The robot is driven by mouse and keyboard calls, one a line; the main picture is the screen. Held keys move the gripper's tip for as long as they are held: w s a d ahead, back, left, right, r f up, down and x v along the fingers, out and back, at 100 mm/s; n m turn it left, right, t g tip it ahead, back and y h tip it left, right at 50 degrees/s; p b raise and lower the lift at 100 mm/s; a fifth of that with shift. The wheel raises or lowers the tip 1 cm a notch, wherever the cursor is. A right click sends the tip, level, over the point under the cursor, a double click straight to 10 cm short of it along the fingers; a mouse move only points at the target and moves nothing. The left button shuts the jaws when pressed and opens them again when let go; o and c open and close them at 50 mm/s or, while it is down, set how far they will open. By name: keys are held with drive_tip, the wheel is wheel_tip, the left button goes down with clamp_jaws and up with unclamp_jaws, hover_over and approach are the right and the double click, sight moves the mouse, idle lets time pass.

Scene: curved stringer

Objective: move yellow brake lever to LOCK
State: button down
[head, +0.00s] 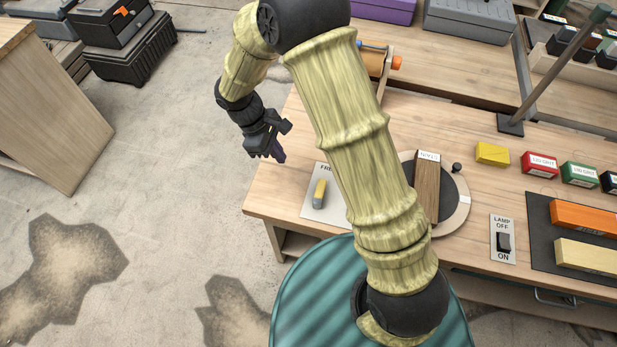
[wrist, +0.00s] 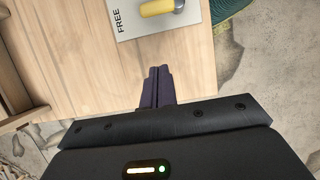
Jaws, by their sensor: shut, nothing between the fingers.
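The yellow brake lever (head: 319,193) stands on a light grey plate (head: 308,211) at the left end of the workbench. The plate's visible label begins "FR" in the head view, where my arm covers its right part. In the wrist view the lever (wrist: 158,8) is at the top edge, on the plate (wrist: 133,27) marked "FREE". No LOCK mark shows in either view. My gripper (head: 280,156) is shut and empty, apart from the lever, up and left of it in the head view. Its closed fingers (wrist: 160,72) point toward the plate in the wrist view.
Right of the plate, a turntable (head: 463,203) with a wooden block (head: 427,187) is partly behind my arm. A lamp switch (head: 504,243), a yellow block (head: 492,153) and coloured grit boxes (head: 541,164) stand farther right. Open floor lies left of the workbench (head: 267,193).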

sight(320, 193)
drive_tip(key=p+x, duration=0.1)
drive_tip(key=x, duration=0.9)
drive_tip(key=d, duration=0.1)
drive_tip(key=s+d+p, duration=0.1)
drive_tip(key=d, duration=0.1)
drive_tip(key=shift+d, duration=0.1)
drive_tip(key=shift+s+d, duration=0.1)
drive_tip(key=shift+d, duration=0.15)
drive_tip(key=shift+a, duration=0.1)
